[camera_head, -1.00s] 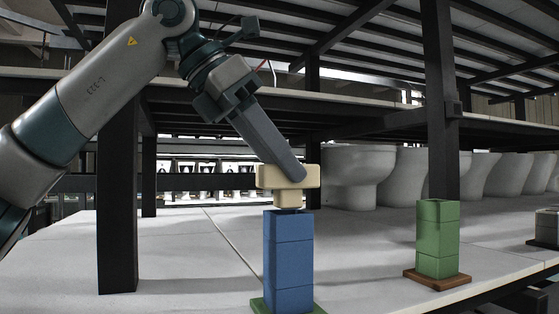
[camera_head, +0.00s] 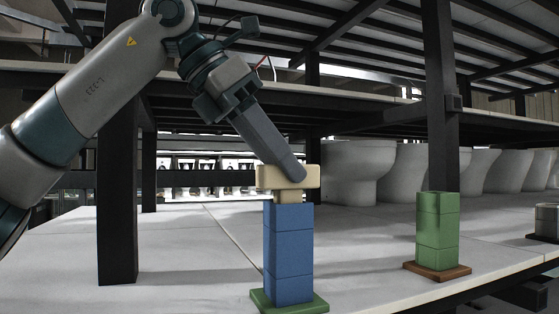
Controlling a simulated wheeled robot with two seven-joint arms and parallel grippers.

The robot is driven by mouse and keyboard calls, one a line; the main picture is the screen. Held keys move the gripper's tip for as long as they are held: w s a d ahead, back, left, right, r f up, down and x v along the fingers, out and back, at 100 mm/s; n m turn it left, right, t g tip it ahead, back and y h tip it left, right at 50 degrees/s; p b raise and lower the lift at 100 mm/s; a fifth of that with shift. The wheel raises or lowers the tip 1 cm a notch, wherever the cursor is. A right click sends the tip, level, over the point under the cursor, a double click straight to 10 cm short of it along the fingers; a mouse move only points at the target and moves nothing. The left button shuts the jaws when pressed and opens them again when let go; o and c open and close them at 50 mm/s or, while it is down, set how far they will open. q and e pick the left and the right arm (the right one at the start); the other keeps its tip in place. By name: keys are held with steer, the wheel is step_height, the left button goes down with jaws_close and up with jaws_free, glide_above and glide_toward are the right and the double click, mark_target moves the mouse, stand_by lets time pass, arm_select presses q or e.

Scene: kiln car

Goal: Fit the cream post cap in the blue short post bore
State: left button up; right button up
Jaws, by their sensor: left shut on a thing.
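The cream post cap (camera_head: 288,178) is a wide block with a narrower stem below it. My left gripper (camera_head: 292,172) is shut on the cap, its fingers slanting down from the upper left. The blue short post (camera_head: 288,255) stands upright on a green base plate, directly under the cap. The lower end of the stem meets the top of the post and seems to be a little way in the bore. The cap's wide part is still above the post's rim with a length of stem showing. The bore itself is hidden. My right gripper is not in view.
A green post (camera_head: 437,232) stands on a brown base (camera_head: 437,271) to the right. A dark upright (camera_head: 117,190) stands left and another (camera_head: 440,100) behind the green post. White toilet bowls (camera_head: 357,172) line the back. The pale deck (camera_head: 190,240) is clear left of the blue post.

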arm_select(q)
steer(key=shift+f+b, duration=0.65)
steer(key=shift+f, duration=0.25)
stand_by(0.3)
steer(key=o, duration=1.4)
steer(key=shift+r, duration=0.15)
steer(key=shift+p+v, duration=2.2)
steer(key=shift+v, duration=1.75)
steer(key=shift+a, duration=0.15)
